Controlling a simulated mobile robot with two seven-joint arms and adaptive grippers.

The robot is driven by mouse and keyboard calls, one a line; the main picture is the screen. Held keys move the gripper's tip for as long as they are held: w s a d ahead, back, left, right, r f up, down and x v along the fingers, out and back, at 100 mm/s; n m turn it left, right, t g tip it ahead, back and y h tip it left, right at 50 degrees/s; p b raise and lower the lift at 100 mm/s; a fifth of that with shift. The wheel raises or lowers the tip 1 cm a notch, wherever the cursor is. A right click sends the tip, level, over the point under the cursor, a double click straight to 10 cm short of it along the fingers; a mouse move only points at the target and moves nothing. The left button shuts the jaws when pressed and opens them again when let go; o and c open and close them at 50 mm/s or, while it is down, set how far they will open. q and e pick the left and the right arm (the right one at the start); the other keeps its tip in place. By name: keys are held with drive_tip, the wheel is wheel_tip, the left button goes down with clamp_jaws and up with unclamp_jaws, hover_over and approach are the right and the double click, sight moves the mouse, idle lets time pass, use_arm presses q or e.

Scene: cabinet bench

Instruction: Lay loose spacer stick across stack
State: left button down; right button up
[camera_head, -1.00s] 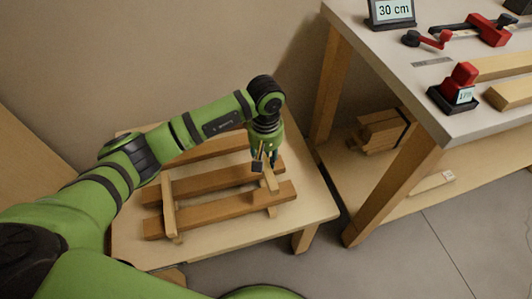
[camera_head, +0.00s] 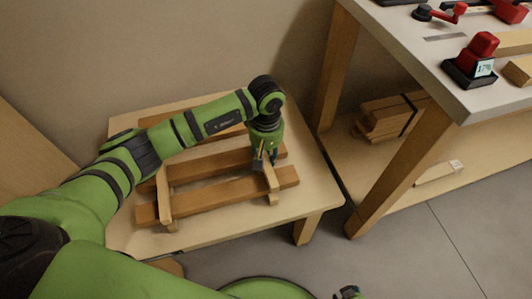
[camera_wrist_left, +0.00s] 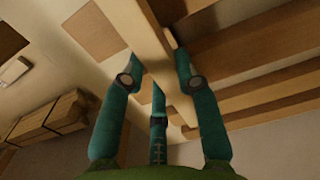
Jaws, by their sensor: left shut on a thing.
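A low table (camera_head: 300,215) holds a stack of brown boards (camera_head: 225,202). A pale spacer stick (camera_head: 164,195) lies across the boards near their left end. My left gripper (camera_head: 262,161) is shut on another pale spacer stick (camera_head: 271,184) near the boards' right end, crosswise to them. In the left wrist view this stick (camera_wrist_left: 152,45) runs between the fingers, with the boards (camera_wrist_left: 255,65) to the right. I cannot tell whether it touches the boards. My arm hides part of the back boards. A small dark part at the head view's bottom edge may be my right gripper.
A workbench (camera_head: 450,75) stands at the right with a red and black tool (camera_head: 480,58) on top. Its lower shelf holds a bundle of wood strips (camera_head: 390,117) and a loose piece (camera_head: 437,173). A wall stands behind the low table.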

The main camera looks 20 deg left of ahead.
use_arm(q)
drive_tip(key=shift+f, duration=0.15)
idle(0.5)
drive_tip(key=shift+f+b, duration=0.35)
drive_tip(key=shift+b, duration=0.25)
drive_tip(key=shift+f+b, duration=0.1)
drive_tip(key=shift+b, duration=0.2)
drive_tip(key=c, duration=0.8)
unclamp_jaws()
drive_tip(key=shift+c, duration=0.2)
drive_tip(key=shift+c, duration=0.6)
